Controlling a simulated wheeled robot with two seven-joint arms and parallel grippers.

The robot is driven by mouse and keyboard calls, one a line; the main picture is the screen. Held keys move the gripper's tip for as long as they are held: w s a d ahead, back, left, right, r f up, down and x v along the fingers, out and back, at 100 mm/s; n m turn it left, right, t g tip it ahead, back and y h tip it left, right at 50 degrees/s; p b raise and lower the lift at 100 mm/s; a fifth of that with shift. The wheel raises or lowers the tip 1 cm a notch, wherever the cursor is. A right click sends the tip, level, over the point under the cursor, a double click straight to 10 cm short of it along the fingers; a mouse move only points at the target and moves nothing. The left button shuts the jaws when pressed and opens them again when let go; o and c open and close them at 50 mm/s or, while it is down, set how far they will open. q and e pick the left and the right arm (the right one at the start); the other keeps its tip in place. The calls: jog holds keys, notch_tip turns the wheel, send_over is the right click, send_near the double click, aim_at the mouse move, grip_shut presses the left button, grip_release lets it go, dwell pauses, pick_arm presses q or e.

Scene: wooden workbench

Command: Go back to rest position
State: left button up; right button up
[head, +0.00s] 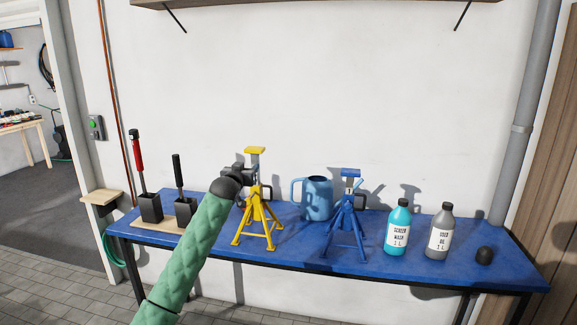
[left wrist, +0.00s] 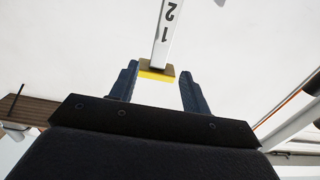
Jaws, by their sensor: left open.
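A yellow jack stand (head: 257,215) stands upright on the blue workbench, with a yellow top pad and a short post. My left gripper (head: 246,172) is at the height of its post, just left of it in the head view; my wrist hides part of the fingers. In the left wrist view my left gripper's two fingers (left wrist: 157,88) are spread apart. A yellow-edged pad (left wrist: 157,75) and a pale post marked with numbers (left wrist: 165,35) show between and beyond the fingertips. Whether they touch the fingers I cannot tell. My right gripper is not in view.
The blue workbench (head: 290,250) also holds a blue jack stand (head: 347,225), a blue jug (head: 318,198), a teal bottle (head: 398,228), a grey bottle (head: 440,230) and a small black object (head: 484,256). Two black holders with handled tools (head: 150,207) stand at the left end.

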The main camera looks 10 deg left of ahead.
pick_arm(q)
jog(key=s+d+f+m+g, duration=0.1)
jog(key=s+d+f+g, duration=0.35)
jog(key=s+f, duration=1.15)
jog(key=s+d+f+g, duration=0.3)
jog(key=s+d+f, duration=0.2)
jog(key=s+f, duration=1)
jog(key=s+d+f+g, duration=0.1)
jog(key=s+f+g, duration=0.15)
jog(key=s, duration=1.05)
jog(key=s+f+g, duration=0.2)
jog(key=s+f, duration=0.2)
jog(key=s, duration=0.8)
jog(key=s+d+f+g, duration=0.15)
jog(key=s+f, duration=0.25)
jog(key=s, duration=0.9)
jog(key=s+d+f+g, duration=0.1)
jog(key=s+f, duration=0.1)
jog(key=f, duration=1.5)
jog(key=s+d+f+g, duration=0.2)
jog(key=f, duration=1.5)
jog(key=shift+d+f+m, duration=0.15)
jog(key=shift+f+m, duration=0.1)
jog(key=shift+m, duration=0.05)
